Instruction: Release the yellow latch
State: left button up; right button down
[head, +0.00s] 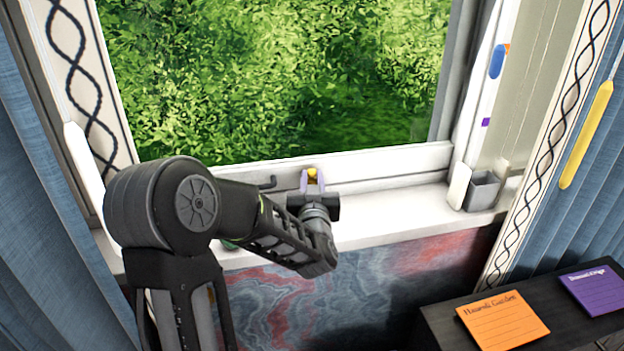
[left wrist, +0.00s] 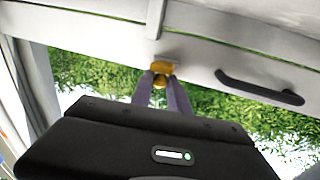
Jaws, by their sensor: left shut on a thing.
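The yellow latch (head: 312,172) is a small yellow piece on the lower white rail of the window. It also shows in the left wrist view (left wrist: 158,72). My left gripper (head: 312,180) has two purple fingers shut on the latch. In the left wrist view the fingertips (left wrist: 160,84) press in from both sides of it. The fingers partly hide the latch in the head view. My right gripper is not in view.
A black handle (left wrist: 260,88) is on the rail beside the latch. A grey cup (head: 482,190) stands at the right of the white sill (head: 400,207). Orange (head: 503,319) and purple (head: 597,287) notes lie on a dark cabinet. Blue curtains hang at both sides.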

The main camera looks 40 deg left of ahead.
pick_arm(q)
grip_shut()
jog(key=shift+r+p, duration=0.35)
jog(key=shift+p, duration=0.05)
jog(key=shift+w+a+r+g+h+p, duration=0.1)
jog(key=shift+r+g+h+p, duration=0.35)
jog(key=shift+p, duration=0.5)
jog(key=shift+f, duration=0.4)
jog(key=o, duration=0.6)
grip_release()
